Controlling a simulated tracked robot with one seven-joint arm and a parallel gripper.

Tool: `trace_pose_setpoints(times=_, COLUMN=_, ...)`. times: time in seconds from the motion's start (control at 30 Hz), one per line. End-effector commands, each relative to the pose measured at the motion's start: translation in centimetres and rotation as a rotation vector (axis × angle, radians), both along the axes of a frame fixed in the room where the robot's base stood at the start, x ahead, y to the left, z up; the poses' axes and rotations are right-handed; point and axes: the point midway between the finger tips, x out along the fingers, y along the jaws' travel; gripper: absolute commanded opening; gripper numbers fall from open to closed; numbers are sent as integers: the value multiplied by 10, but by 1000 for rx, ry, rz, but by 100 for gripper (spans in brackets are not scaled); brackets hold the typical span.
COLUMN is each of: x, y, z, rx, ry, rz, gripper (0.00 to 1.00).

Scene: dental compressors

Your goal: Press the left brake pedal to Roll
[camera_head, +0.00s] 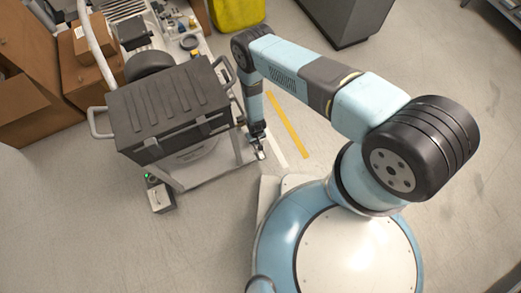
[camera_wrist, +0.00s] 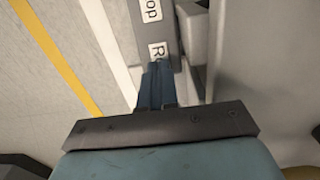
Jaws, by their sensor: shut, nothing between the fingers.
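A grey brake pedal (camera_wrist: 151,38) shows in the wrist view with two white labels, one reading "op", its start cut off, and one starting with "R" (camera_wrist: 157,51). My gripper (camera_wrist: 158,68) is shut and empty, its blue fingertips over the lower edge of the "R" label; I cannot tell whether they touch the pedal. In the head view my gripper (camera_head: 257,130) points down at the cart's front right corner, beside a small pedal (camera_head: 261,150). Another grey pedal (camera_head: 160,198) with a green light sits at the front left corner.
The cart (camera_head: 205,170) carries a black ribbed case (camera_head: 170,105) with grey handles close to my arm. Cardboard boxes (camera_head: 35,75) stand on the left, a yellow bin (camera_head: 237,14) and a grey cabinet (camera_head: 348,20) at the back. Floor right of the cart is clear, with a yellow stripe (camera_head: 287,122).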

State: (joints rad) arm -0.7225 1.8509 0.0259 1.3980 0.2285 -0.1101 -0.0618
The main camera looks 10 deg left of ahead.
Motion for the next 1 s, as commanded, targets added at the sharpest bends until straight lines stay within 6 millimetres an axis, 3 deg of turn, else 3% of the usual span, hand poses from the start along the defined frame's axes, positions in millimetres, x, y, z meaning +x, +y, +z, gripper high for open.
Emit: trace_pose_setpoints(times=1.0, x=0, y=0, z=-9, rx=0, ry=0, rz=0, gripper=0)
